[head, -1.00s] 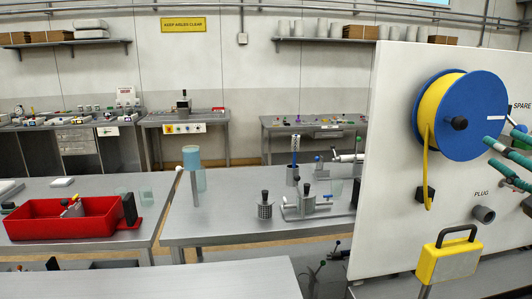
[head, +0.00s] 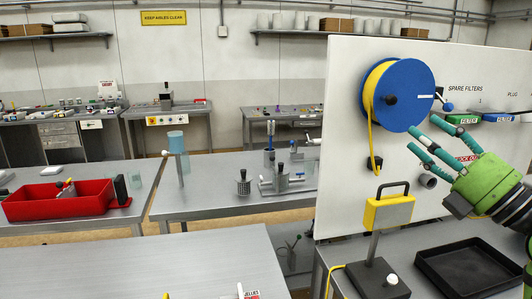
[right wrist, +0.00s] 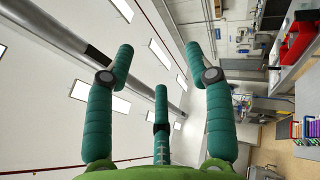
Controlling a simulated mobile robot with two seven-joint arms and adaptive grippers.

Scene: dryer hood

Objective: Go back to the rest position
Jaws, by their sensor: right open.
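My right gripper (head: 430,145) is in the head view at the right, in front of the white panel (head: 340,130). My left gripper is in neither view.
The panel carries a blue reel (head: 410,95) with yellow hose and filters (head: 505,117). Before it stand a yellow box (head: 388,212) on a post and a black tray (head: 470,272). A red bin (head: 60,203) sits on the left table. The near tabletop (head: 150,265) is mostly bare.

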